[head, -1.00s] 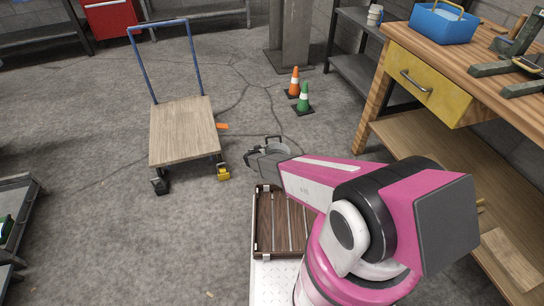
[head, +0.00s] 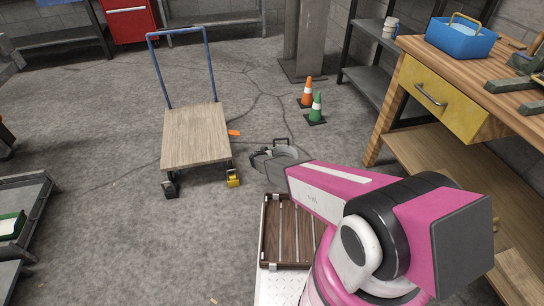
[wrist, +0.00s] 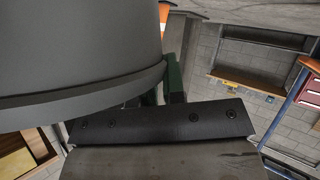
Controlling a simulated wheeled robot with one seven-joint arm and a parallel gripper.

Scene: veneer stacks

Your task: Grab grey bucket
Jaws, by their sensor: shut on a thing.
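A grey bucket fills the upper left of the wrist view (wrist: 80,45), large and close, with a thick rim band along its lower edge. My gripper (head: 268,154) is shut on it; in the head view it is held out beyond my wooden-slatted deck, above the floor. The wrist view shows a dark gripper part (wrist: 160,122) right against the bucket's rim.
A flatbed cart (head: 195,135) with a blue handle stands ahead to the left. Orange (head: 307,92) and green (head: 317,108) cones stand beyond the gripper. A wooden workbench (head: 480,60) is at right, a metal cart (head: 40,195) at left. Floor between the carts is clear.

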